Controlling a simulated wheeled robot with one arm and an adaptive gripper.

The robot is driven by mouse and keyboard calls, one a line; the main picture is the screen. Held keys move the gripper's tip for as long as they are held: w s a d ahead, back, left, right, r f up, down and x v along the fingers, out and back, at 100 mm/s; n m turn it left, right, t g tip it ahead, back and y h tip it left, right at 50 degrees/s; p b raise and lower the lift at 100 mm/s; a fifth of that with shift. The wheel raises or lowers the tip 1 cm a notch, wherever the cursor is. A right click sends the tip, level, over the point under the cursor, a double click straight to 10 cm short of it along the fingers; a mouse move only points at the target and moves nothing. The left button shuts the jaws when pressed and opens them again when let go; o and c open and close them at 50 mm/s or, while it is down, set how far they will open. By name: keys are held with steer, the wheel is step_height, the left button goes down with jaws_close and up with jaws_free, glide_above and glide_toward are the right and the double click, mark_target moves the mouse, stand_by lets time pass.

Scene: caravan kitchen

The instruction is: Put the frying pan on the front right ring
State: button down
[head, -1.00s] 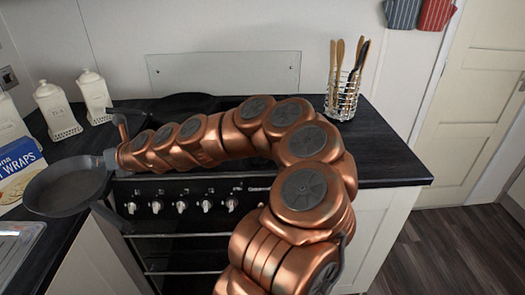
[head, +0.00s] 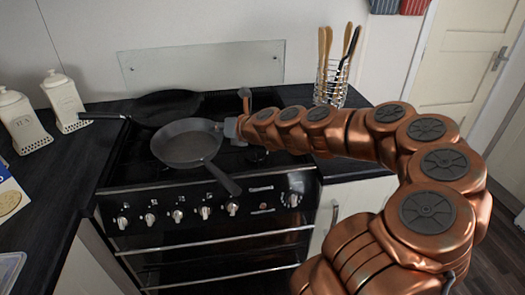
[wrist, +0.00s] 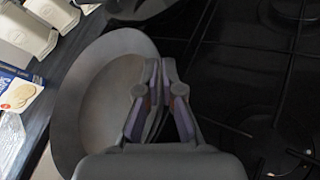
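A grey frying pan (head: 186,146) is over the left and middle front of the black hob (head: 125,165), its handle pointing down to the right past the front edge. My gripper (head: 224,128) is at the pan's right rim, shut on the pan's wall. The wrist view shows the fingers (wrist: 160,78) close together at the rim of the pan (wrist: 75,110). The pan seems slightly above the hob; the exact gap cannot be told. The front right ring is largely hidden by my gripper and arm in the head view. Bare hob shows right of the pan in the wrist view (wrist: 265,95).
A black pan (head: 165,106) sits on the back left of the hob, handle pointing left. White canisters (head: 63,99) stand on the left worktop. A wire utensil holder (head: 331,82) stands right of the hob. Oven knobs (head: 204,212) line the front.

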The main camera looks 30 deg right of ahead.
steer(key=shift+m, duration=0.3)
steer(key=s+d+b, duration=0.2)
steer(key=s+d, duration=0.3)
steer(key=s, duration=0.1)
steer(key=s+d+b, duration=0.3)
steer(key=s+d, duration=0.2)
steer(key=s, duration=0.1)
steer(key=s+d+f+b, duration=0.1)
steer(key=s+d+b, duration=0.1)
steer(key=s+d, duration=0.3)
steer(key=shift+s, duration=0.65)
steer(key=shift+s+d+r+b, duration=0.2)
steer(key=shift+s+b, duration=0.1)
steer(key=shift+s, duration=0.2)
steer(key=w+d+f, duration=0.1)
steer(key=w, duration=0.4)
steer(key=w+d+f, duration=0.1)
steer(key=w+f, duration=0.1)
steer(key=w, duration=0.3)
steer(key=w+d+f, duration=0.1)
steer(key=w+f, duration=0.1)
steer(key=w, duration=0.3)
steer(key=shift+w+d+b, duration=0.15)
steer(key=shift+d+b, duration=0.15)
steer(key=c, duration=1.3)
jaws_free()
steer(key=shift+d+r, duration=0.1)
steer(key=v, duration=1.2)
steer(key=shift+p, duration=0.35)
steer(key=shift+r, duration=0.1)
